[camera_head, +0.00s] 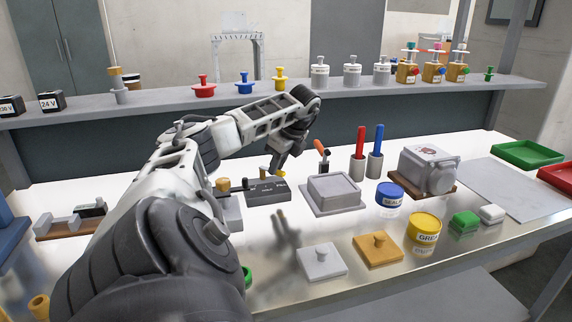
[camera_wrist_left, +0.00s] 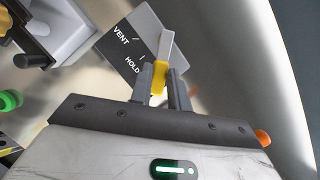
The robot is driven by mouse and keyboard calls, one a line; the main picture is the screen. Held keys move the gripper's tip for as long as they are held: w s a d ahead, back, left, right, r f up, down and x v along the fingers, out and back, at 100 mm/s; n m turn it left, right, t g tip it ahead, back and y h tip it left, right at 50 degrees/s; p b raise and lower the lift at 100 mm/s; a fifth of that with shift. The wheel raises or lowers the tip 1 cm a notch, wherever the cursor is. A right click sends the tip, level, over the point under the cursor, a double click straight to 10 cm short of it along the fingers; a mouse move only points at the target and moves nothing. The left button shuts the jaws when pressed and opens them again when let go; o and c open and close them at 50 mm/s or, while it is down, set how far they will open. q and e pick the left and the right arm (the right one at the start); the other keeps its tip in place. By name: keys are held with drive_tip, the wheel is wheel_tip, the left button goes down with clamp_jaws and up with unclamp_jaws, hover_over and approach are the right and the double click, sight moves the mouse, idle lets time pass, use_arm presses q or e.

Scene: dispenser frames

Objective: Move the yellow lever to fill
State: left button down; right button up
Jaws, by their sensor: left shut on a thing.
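A dark grey box (camera_head: 262,194) with position labels stands on the bright bench. In the left wrist view its panel (camera_wrist_left: 128,58) reads VENT and HOLD; a third label is not readable there. The yellow lever (camera_wrist_left: 159,78) has a pale stem and leans past HOLD, on the side away from VENT. It also shows at the box's right end in the head view (camera_head: 281,174). My left gripper (camera_wrist_left: 162,86) is shut on the yellow lever, one finger on each side. It also shows above the box in the head view (camera_head: 285,165). My right gripper is not in view.
A grey lidded block (camera_head: 334,190) stands just right of the box. An orange-tipped tool (camera_head: 321,150) and red (camera_head: 360,142) and blue (camera_head: 378,140) handles in holders stand behind it. A raised shelf (camera_head: 160,105) with several bottles and knobs runs along the back.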

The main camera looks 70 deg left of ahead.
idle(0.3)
use_arm(q)
drive_tip(key=c, duration=1.3)
unclamp_jaws()
drive_tip(key=p+v, duration=0.7)
drive_tip(key=v, duration=0.9)
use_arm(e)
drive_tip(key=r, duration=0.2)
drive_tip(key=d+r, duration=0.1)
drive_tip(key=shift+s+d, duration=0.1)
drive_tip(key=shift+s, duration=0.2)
